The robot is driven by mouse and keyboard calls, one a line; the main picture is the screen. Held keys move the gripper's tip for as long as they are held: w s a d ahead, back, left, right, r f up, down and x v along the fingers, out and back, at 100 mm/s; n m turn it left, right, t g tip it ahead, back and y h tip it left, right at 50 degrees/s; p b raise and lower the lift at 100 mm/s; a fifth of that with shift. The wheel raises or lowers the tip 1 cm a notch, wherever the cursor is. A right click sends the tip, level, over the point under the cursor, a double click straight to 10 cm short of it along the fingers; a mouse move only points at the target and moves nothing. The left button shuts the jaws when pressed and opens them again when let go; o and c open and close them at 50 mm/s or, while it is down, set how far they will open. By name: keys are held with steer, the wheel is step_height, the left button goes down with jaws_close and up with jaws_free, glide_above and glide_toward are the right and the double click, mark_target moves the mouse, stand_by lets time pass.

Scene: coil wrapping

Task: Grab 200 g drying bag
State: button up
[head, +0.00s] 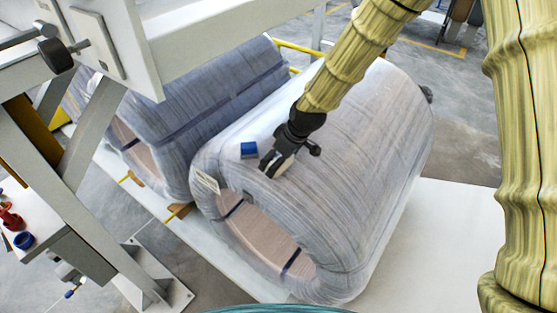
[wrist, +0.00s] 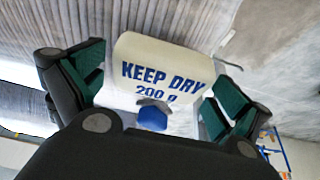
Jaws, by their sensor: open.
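The 200 g drying bag (wrist: 165,60) is white with blue "KEEP DRY 200 g" lettering and a blue mark below it. In the wrist view it lies between the green-padded fingers of my gripper (wrist: 165,85). The fingers are open, one on each side of the bag. I cannot tell whether either finger touches it. In the head view my gripper (head: 272,163) is low over the top of the nearer wrapped coil (head: 345,150). The bag is not clearly made out there, as the dark gripper covers that spot.
A small blue item (head: 249,150) sits on the coil just left of my gripper. A second wrapped coil (head: 200,100) stands behind on the left. A white and grey machine frame (head: 205,35) crosses the upper left. Red and blue items (head: 12,220) lie at the left edge.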

steer(key=c, duration=1)
